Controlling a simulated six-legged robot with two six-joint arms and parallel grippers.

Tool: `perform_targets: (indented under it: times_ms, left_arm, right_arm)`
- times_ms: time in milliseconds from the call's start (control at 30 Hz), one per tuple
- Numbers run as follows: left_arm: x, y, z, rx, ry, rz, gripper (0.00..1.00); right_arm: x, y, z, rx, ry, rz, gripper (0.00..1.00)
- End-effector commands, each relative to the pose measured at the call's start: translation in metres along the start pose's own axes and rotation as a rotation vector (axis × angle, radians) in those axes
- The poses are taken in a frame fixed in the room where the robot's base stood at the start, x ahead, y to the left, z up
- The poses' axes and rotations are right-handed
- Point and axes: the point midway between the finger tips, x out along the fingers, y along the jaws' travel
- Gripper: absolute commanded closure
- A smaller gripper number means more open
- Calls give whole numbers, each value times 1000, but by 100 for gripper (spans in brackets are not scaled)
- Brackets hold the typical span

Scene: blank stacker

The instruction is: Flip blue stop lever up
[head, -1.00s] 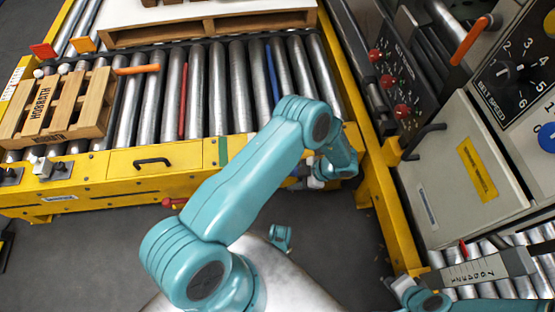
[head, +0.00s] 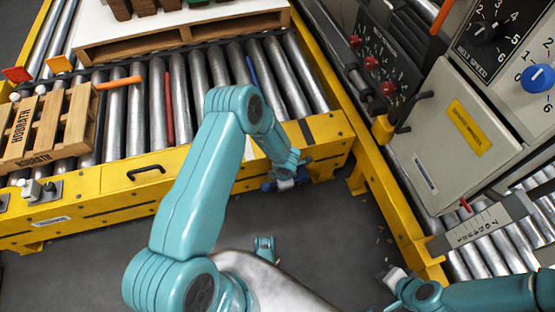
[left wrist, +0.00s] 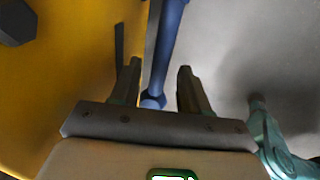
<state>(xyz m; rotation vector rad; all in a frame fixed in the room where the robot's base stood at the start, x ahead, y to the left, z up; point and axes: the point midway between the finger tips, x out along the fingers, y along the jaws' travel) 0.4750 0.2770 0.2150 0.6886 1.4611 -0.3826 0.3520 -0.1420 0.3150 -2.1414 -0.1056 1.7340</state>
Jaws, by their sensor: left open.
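The blue stop lever (left wrist: 170,35) runs between the two fingers of my left gripper (left wrist: 160,68) in the left wrist view. The fingers stand apart on either side of it, with a gap to each. The lever's rounded end lies near the palm. In the head view my left gripper (head: 286,182) is at the front face of the yellow conveyor, and a bit of blue shows beside it. A blue stop bar (head: 252,72) lies between the rollers. My right gripper (head: 392,276) is at the lower right, with its fingers unclear.
The yellow conveyor frame (head: 104,200) carries rollers, a red bar (head: 169,105), an orange bar (head: 118,83) and a wooden pallet (head: 50,122). Another pallet (head: 185,35) is at the back. A control cabinet (head: 450,130) stands at right. Grey floor is clear in front.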

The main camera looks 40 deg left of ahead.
Motion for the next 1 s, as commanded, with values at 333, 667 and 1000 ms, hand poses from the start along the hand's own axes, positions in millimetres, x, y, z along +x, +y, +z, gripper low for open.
perform_targets:
  times_ms: [333, 667, 1000]
  left_arm:
    - [-39, 7, 8, -5, -30, 3, 55]
    - [-109, 7, 5, -5, -30, 3, 55]
    - [-188, 9, 1, -6, -28, 2, 55]
  right_arm:
    - [-16, -6, -7, 0, 2, 0, 100]
    - [-47, -18, -12, 0, 1, 0, 100]
    - [-93, -34, -18, 0, 0, 0, 100]
